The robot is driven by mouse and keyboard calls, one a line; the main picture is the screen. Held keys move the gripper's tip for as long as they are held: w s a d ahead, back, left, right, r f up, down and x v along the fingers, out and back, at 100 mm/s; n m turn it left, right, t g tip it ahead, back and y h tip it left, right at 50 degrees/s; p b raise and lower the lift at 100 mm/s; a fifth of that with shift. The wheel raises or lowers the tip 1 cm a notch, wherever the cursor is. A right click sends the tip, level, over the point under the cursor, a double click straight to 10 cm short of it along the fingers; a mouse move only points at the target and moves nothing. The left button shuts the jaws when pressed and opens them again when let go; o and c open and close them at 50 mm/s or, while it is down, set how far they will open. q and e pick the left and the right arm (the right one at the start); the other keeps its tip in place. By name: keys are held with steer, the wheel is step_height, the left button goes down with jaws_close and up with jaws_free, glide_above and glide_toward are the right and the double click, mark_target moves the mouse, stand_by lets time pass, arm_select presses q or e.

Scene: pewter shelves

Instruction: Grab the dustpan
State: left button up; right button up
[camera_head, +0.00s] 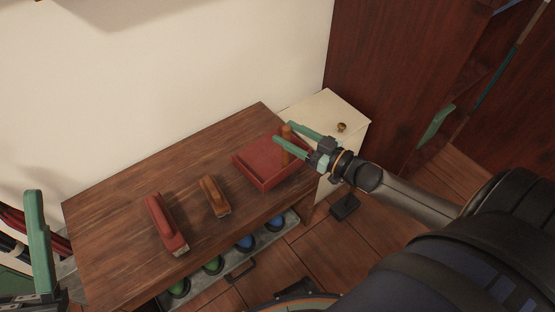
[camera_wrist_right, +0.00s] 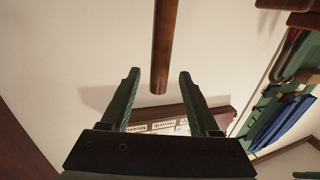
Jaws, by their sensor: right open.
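The dustpan (camera_head: 262,168) is a red pan lying on the right end of the wooden table, with a brown wooden handle (camera_head: 287,150) standing up from it. My right gripper (camera_head: 283,131) is open, its two green fingers on either side of the handle's upper part. In the right wrist view, a brown rod, apparently the handle (camera_wrist_right: 165,45), comes down between the fingertips (camera_wrist_right: 159,73), with gaps on both sides. My left gripper (camera_head: 38,240) shows at the lower left edge, far from the dustpan; only one green finger shows clearly.
A red-handled brush (camera_head: 164,222) and a smaller brown brush (camera_head: 214,196) lie on the table (camera_head: 130,200). A cream cabinet (camera_head: 335,108) with a brass knob stands behind the dustpan. Below the table, a grey tray (camera_head: 226,272) holds several green and blue round things. Dark wooden panels stand at right.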

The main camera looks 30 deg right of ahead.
steer(key=b+x, duration=0.1)
steer(key=x, duration=0.3)
steer(key=shift+w+a+b, duration=0.1)
steer(key=shift+w+b, duration=0.15)
steer(key=shift+b, duration=0.05)
steer(key=shift+c, duration=0.2)
jaws_close()
steer(key=shift+r, duration=0.1)
stand_by(0.8)
